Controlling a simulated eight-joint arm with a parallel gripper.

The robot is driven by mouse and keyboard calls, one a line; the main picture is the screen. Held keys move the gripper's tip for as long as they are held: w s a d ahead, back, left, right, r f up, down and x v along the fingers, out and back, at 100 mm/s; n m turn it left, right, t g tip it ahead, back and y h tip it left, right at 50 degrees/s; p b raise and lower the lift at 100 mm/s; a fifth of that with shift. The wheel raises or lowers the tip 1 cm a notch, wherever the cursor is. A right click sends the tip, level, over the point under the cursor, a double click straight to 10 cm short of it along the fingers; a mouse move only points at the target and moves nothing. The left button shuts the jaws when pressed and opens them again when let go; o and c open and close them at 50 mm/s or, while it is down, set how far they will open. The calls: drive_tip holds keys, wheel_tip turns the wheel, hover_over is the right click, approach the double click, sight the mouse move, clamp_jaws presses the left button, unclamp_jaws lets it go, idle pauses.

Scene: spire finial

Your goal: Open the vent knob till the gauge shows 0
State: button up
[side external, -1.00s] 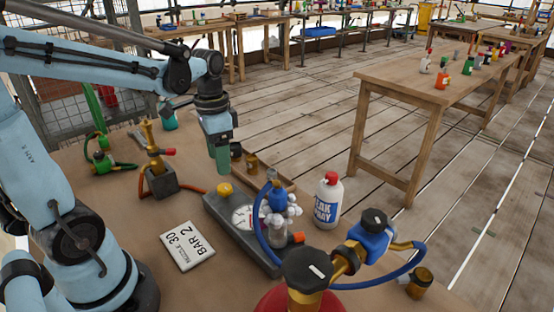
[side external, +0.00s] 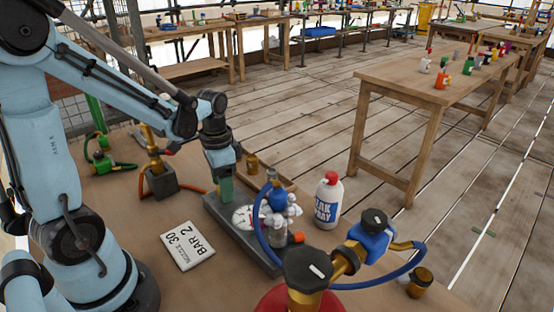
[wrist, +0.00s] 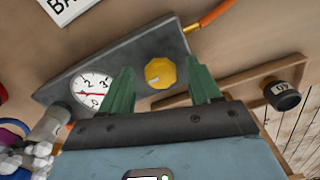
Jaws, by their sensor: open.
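A yellow knob (wrist: 160,72) with a pale mark sits on a dark grey block (wrist: 70,75), beside the round white gauge (wrist: 93,88). The gauge's numbers show, but I cannot read its needle for certain. The gauge also shows in the side view (side external: 243,216), while the knob is hidden there behind my fingers. My gripper (wrist: 160,66) is open, with one green finger on each side of the knob in the picture. In the side view my gripper (side external: 221,194) is low over the block's far end. I cannot tell whether the fingers touch the knob.
A blue-handled valve (side external: 371,240), blue hose and black-capped cylinder top (side external: 307,268) stand in front. A white spray bottle (side external: 327,200) is right of the block. A "BAR 2" card (side external: 188,246) lies left, and a brass torch stand (side external: 160,180) is behind it. A wooden tray (wrist: 235,85) lies beside the block.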

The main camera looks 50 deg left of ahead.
drive_tip(key=c, duration=1.1)
drive_tip(key=shift+o, duration=0.2)
drive_tip(key=shift+n, duration=0.3)
drive_tip(key=n, duration=0.5)
drive_tip(key=shift+d, duration=0.1)
drive_tip(key=n, duration=0.6)
drive_tip(key=shift+w+n, duration=0.1)
drive_tip(key=shift+n, duration=0.2)
drive_tip(key=o, duration=1.1)
drive_tip(key=shift+c, duration=0.2)
